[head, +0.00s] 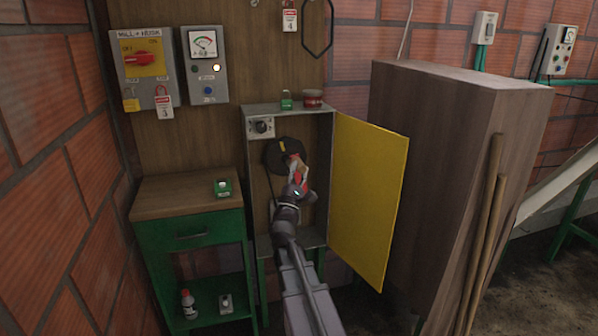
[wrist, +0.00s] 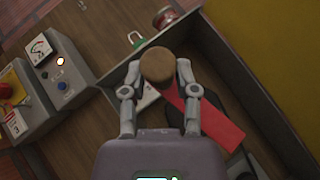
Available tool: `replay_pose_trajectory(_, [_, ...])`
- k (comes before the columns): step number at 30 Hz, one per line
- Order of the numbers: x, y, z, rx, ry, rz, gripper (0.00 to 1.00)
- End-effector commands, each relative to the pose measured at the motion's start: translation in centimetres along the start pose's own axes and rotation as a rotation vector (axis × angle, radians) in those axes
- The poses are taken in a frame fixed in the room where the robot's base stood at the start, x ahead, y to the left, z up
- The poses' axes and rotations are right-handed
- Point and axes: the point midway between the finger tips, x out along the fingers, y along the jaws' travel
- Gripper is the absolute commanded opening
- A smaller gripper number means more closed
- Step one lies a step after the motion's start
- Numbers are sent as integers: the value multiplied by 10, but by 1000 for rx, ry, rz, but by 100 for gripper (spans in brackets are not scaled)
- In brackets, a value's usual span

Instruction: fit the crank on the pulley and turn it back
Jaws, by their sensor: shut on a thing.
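The crank has a red flat arm (wrist: 212,122) and a round brown handle (wrist: 157,63). My gripper (wrist: 156,76) is shut on the handle, with one finger on each side. In the head view my gripper (head: 297,190) is inside the open cabinet, in front of the black pulley (head: 277,152), which has a yellow mark near its top. The crank's red arm (head: 301,177) lies across the pulley's lower right part. The pulley is partly hidden behind the crank and gripper. I cannot tell whether the crank's far end is seated on the hub.
The cabinet's yellow door (head: 368,195) stands open to the right, close to my arm. A green padlock (head: 286,103) and a red tin (head: 313,98) stand on the cabinet top (head: 262,108). A green workbench (head: 190,202) stands left, a large wooden box (head: 432,150) right.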

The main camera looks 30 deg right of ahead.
Motion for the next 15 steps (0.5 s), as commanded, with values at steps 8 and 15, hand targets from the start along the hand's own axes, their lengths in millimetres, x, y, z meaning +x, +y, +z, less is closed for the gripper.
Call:
replay_pose_trajectory(8, [0, -1, 0, -21, -10, 33, 0])
replay_pose_trajectory(15, [0, 0, 0, -21, -10, 35, 0])
